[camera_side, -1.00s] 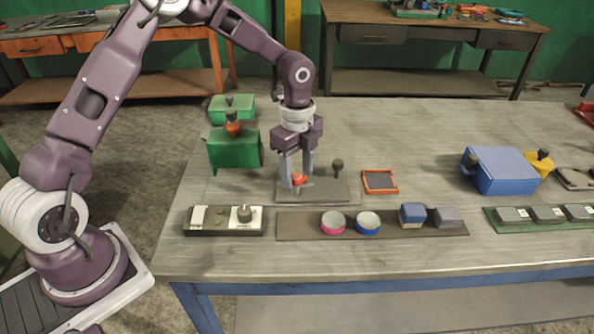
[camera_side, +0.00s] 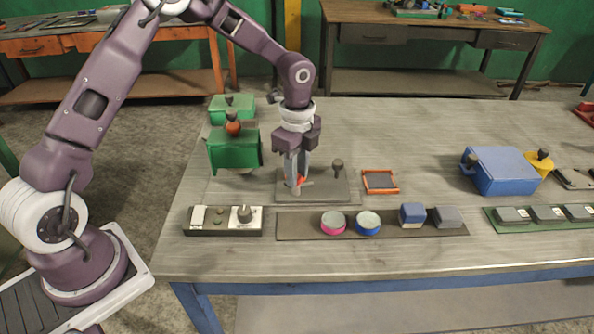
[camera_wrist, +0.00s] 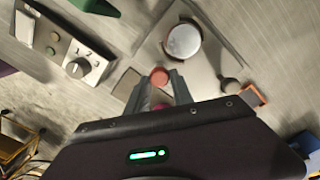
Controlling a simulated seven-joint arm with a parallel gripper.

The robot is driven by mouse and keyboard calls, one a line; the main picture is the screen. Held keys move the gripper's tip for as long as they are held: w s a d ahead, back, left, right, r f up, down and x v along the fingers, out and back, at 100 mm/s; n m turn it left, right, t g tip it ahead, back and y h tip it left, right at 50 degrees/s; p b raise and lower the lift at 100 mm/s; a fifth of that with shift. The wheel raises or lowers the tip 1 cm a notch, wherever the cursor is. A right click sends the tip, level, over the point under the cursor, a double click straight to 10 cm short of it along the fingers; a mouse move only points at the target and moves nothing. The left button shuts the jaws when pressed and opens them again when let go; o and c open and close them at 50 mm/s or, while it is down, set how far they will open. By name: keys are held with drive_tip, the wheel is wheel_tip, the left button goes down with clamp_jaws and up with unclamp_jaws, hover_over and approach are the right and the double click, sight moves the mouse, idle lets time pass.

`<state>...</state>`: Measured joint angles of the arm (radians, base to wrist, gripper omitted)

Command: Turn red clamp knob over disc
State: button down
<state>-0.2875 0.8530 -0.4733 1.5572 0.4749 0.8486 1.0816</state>
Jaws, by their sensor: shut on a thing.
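The red clamp knob (camera_side: 301,181) is on a grey base plate (camera_side: 335,193) in the side view. My gripper (camera_side: 297,185) is above the plate, pointing down, with its jaws shut on the knob. In the wrist view the red knob (camera_wrist: 159,77) shows between the fingertips of my gripper (camera_wrist: 160,82). A round silver disc (camera_wrist: 184,41) lies on the plate just beyond the knob; the knob appears beside it, not over it. In the side view I cannot make out the disc clearly. The clamp's lower part is mostly hidden by the fingers.
A dark knob (camera_side: 338,164) stands on the plate to the right of my gripper. An orange-framed tray (camera_side: 380,182) lies further right. A control box (camera_side: 223,220) is at front left, a green box (camera_side: 234,150) at left. A strip with pink and blue round pieces (camera_side: 290,225) lies in front.

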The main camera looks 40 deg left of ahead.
drive_tip(key=n, duration=0.8)
drive_tip(key=shift+w, duration=0.1)
drive_tip(key=n, duration=0.4)
drive_tip(key=shift+a+n, duration=0.1)
drive_tip(key=shift+n, duration=2.1)
drive_tip(key=c, duration=1.1)
unclamp_jaws()
